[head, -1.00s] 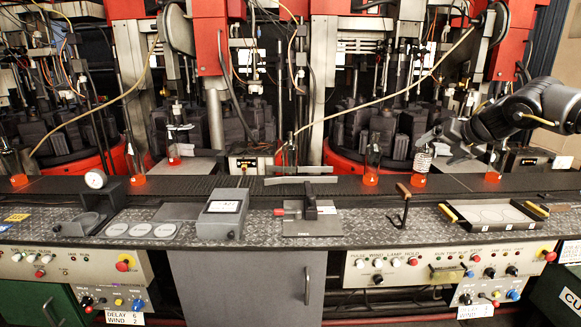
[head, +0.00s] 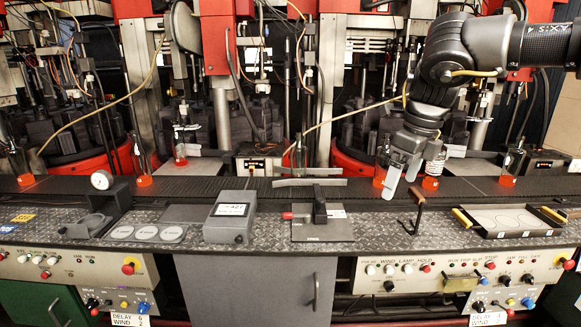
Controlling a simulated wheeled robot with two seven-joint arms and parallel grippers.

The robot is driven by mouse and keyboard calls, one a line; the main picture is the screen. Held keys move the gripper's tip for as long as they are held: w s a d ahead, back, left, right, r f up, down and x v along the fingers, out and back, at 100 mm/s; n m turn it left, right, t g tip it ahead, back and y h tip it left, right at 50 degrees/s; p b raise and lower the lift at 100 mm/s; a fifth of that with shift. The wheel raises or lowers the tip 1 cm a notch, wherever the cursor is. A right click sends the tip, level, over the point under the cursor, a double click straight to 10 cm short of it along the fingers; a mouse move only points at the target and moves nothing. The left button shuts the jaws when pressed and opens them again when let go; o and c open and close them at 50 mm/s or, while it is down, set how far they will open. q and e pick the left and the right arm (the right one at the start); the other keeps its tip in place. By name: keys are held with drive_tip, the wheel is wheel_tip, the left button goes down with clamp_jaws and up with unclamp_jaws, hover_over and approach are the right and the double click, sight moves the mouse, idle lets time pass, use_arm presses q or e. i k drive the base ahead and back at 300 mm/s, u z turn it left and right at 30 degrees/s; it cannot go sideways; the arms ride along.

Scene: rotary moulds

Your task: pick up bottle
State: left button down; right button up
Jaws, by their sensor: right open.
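Several clear bottles with glowing orange bases stand upright along the dark conveyor (head: 280,184). One bottle (head: 379,176) stands just left of my right gripper and is partly covered by it. Another bottle (head: 430,182) with a pale upper part stands just right of the gripper. A further bottle (head: 508,176) stands at the right, and others (head: 142,179) stand at the left. My right gripper (head: 400,189) is open, pointing down, with its grey fingers between the two nearest bottles. I cannot tell whether it touches either. My left gripper is out of view.
A steel bench (head: 265,235) in front holds a dial gauge (head: 102,180), a grey box (head: 230,217), a clamp fixture (head: 322,215), a hook (head: 417,205) and a tray (head: 510,233). Red machines with dark moulds (head: 362,125) stand behind the conveyor.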

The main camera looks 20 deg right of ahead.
sight(299, 151)
drive_tip(key=z, duration=0.05)
drive_tip(key=i, duration=1.9)
